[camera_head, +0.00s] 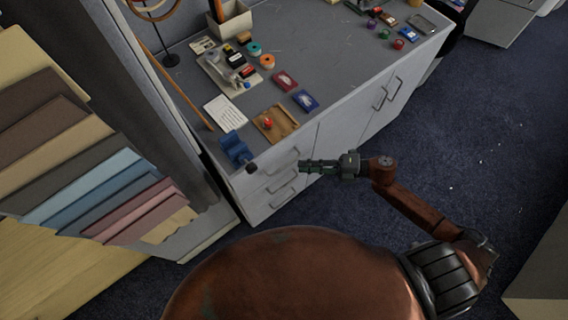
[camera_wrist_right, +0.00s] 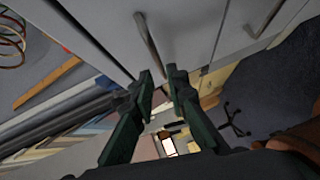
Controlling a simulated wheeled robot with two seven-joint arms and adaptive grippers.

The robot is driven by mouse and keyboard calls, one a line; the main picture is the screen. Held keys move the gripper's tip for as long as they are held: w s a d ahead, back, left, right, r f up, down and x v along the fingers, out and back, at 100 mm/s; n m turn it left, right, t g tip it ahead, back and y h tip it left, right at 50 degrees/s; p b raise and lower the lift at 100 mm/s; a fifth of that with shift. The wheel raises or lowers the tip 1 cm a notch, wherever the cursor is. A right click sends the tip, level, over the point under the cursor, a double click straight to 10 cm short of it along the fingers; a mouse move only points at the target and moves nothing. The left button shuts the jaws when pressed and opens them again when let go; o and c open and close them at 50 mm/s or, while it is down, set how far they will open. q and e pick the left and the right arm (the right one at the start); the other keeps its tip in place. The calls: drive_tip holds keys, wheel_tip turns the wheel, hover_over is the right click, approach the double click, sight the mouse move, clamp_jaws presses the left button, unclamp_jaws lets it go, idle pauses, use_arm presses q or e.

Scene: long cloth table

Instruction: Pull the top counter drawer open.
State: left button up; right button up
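The grey counter (camera_head: 335,65) has a stack of drawers at the near left end of its front. The top drawer (camera_head: 268,164) looks shut, with a bar handle (camera_head: 284,167) across its face. My right gripper (camera_head: 303,166) is in front of this drawer, close to the handle. In the right wrist view, the gripper (camera_wrist_right: 160,76) has its two green fingers apart. The end of the nearer bar handle (camera_wrist_right: 148,42) lies just ahead of the fingertips, and I cannot tell whether they touch it. My left gripper is not in view.
A lower handle (camera_head: 283,188) sits under the top one, and cupboard doors (camera_head: 365,110) are to the right. On the countertop are a wooden tray (camera_head: 287,122), a blue object (camera_head: 235,150) and several small items. Dark carpet (camera_head: 480,140) lies open at right.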

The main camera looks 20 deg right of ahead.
sight(285, 165)
drive_tip(key=b+x, duration=0.1)
drive_tip(key=x, duration=0.6)
drive_tip(key=shift+w+a, duration=0.15)
drive_tip(key=shift+a, duration=0.05)
drive_tip(key=shift+c, duration=0.2)
clamp_jaws()
